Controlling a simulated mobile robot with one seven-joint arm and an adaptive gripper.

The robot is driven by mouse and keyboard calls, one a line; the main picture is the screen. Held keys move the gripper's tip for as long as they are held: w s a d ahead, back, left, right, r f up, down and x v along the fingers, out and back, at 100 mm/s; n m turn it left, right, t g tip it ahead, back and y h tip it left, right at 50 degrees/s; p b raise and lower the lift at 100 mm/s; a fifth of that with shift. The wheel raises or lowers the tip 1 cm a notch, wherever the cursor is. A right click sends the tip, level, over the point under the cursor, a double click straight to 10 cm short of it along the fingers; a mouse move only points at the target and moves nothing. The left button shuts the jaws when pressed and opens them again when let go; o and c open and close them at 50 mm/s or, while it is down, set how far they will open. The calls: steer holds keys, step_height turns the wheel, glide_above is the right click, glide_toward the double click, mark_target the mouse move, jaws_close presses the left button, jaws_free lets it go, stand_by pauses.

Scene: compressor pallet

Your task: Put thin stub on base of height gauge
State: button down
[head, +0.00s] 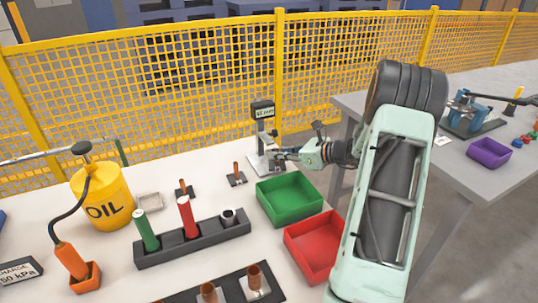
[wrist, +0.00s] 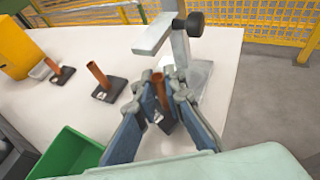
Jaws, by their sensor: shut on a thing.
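The height gauge (head: 263,112) stands on the white table with its display on top and a flat metal base (head: 258,165). In the wrist view its arm and column are at the top, and the base (wrist: 201,76) lies just beyond my fingers. My gripper (head: 283,155) is close beside the base and shut on an upright copper-coloured thin stub (wrist: 159,88). A dark stand (wrist: 166,122) with a pale label shows directly below the stub, between the fingers. I cannot tell whether the stub still touches that stand. In the head view the gripper hides the stub.
Two other copper stubs stand on dark stands to the left (head: 236,175) (head: 183,188). A green bin (head: 290,213) and a red bin (head: 300,262) are in front of my gripper. A dark rack (head: 190,242) holds green and red cylinders. A yellow mesh fence runs behind.

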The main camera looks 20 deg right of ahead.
steer(key=w+a, duration=0.1)
steer(key=w, duration=0.1)
steer(key=shift+w+a, duration=0.3)
steer(key=shift+a, duration=0.05)
steer(key=shift+w+f+b, duration=0.1)
steer(key=shift+f+b, duration=0.35)
steer(key=shift+f, duration=0.25)
steer(key=shift+r, duration=0.1)
steer(key=shift+f, duration=0.25)
steer(key=c, duration=2)
jaws_free()
steer(key=shift+r, duration=0.1)
